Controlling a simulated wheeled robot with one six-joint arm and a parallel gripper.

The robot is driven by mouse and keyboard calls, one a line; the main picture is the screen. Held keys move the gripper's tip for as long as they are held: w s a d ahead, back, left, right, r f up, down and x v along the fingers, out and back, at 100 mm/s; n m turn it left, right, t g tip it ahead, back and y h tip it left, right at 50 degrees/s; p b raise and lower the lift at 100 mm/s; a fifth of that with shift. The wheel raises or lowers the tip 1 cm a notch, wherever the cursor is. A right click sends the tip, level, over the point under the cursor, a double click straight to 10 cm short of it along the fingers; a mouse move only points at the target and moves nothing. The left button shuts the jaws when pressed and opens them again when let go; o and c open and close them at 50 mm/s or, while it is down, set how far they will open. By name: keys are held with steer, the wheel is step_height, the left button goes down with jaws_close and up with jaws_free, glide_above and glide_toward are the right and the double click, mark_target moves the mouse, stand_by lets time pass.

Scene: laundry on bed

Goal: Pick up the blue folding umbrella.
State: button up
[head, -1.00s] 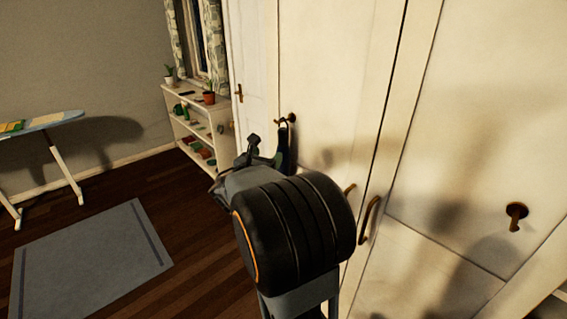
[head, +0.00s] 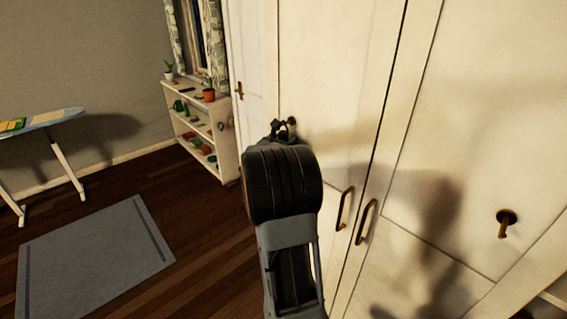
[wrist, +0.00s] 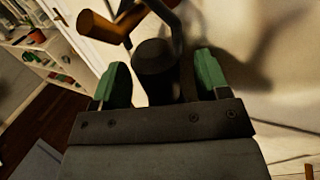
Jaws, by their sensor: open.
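In the wrist view, my gripper (wrist: 163,74) is open, its green fingertips apart on either side of a dark cylinder (wrist: 154,56). This looks like the end of the folding umbrella, though it reads nearly black and no blue shows. A dark strap or loop (wrist: 172,14) rises from behind it beside a brown peg (wrist: 98,27). I cannot tell whether the fingers touch the cylinder. In the head view, my gripper (head: 283,130) is at the peg on the white panel, and my own wrist hides most of the umbrella.
White cupboard doors (head: 340,110) with brown handles (head: 345,207) stand close on the right, with another peg (head: 507,222). A white shelf (head: 208,133) with plants stands behind. An ironing board (head: 40,119) and a grey rug (head: 95,255) are at left.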

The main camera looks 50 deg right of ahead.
steer(key=shift+w+d, duration=0.1)
steer(key=shift+d, duration=0.1)
steer(key=shift+c, duration=0.3)
jaws_close()
